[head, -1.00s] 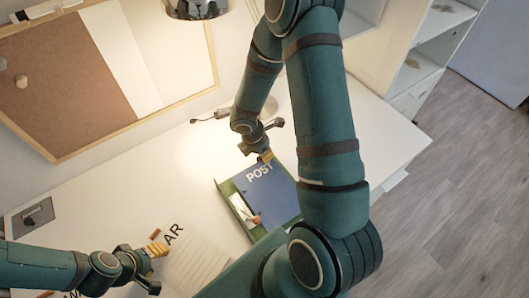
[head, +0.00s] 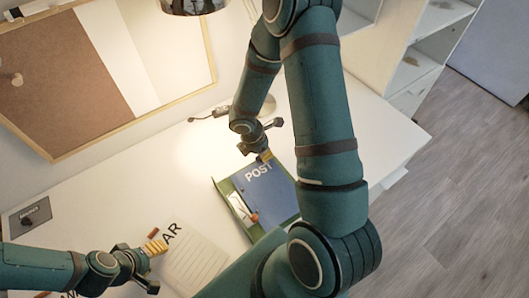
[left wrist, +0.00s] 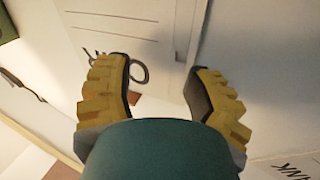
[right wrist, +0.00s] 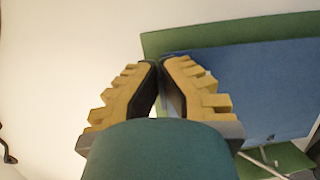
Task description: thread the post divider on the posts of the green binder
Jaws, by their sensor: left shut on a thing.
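The green binder (head: 226,188) lies open on the white desk. The blue post divider (head: 275,195), lettered POST, lies over it, also seen in the right wrist view (right wrist: 255,85). White and reddish hardware (head: 244,210) shows at the divider's left side; I cannot tell whether the posts pass through its holes. My right gripper (head: 266,156) is at the divider's upper edge, its yellow fingertips almost together (right wrist: 160,62); no hold is clear. My left gripper (head: 155,247) is at a white lined sheet (head: 195,262) lettered AR, shut on it, though its fingertips (left wrist: 160,75) look apart.
A cork board (head: 75,80) leans at the back wall. A lamp (head: 195,5) hangs above. A dark framed item (head: 30,217) is at the left. White shelves (head: 415,70) stand at the right. The desk between sheet and wall is mostly clear.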

